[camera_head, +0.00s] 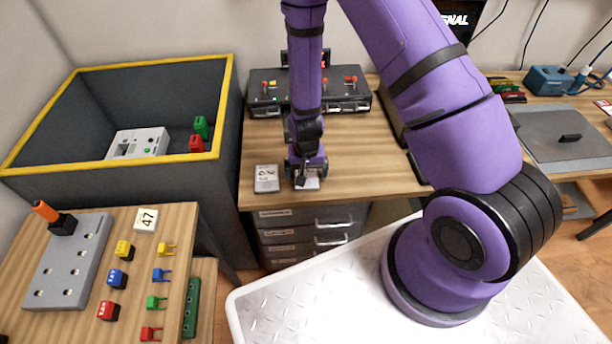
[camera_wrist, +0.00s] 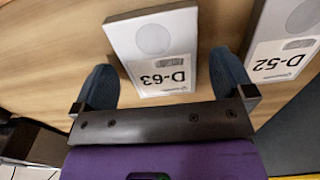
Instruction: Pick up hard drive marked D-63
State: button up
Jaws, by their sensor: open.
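The hard drive marked D-63 (camera_wrist: 155,50) lies flat on the wooden desk, a pale slab with its label readable in the wrist view. My gripper (camera_wrist: 165,88) is open, with one finger on each side of the drive's near end; I cannot tell whether either finger touches it. In the head view my gripper (camera_head: 307,172) is low over the desk and hides most of that drive (camera_head: 308,184). A second drive, marked D-52 (camera_wrist: 285,45), lies beside it, close to the finger on the right; it also shows in the head view (camera_head: 266,179).
A dark device (camera_head: 310,92) with small coloured parts stands at the desk's back. A grey bin with a yellow rim (camera_head: 225,100) stands left of the desk (camera_head: 375,160). Drawers (camera_head: 300,240) sit under its front edge. Bare desk lies right of the drives.

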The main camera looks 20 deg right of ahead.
jog(key=shift+f, duration=0.35)
jog(key=c, duration=1)
jog(key=shift+c, duration=0.2)
jog(key=shift+r, duration=0.1)
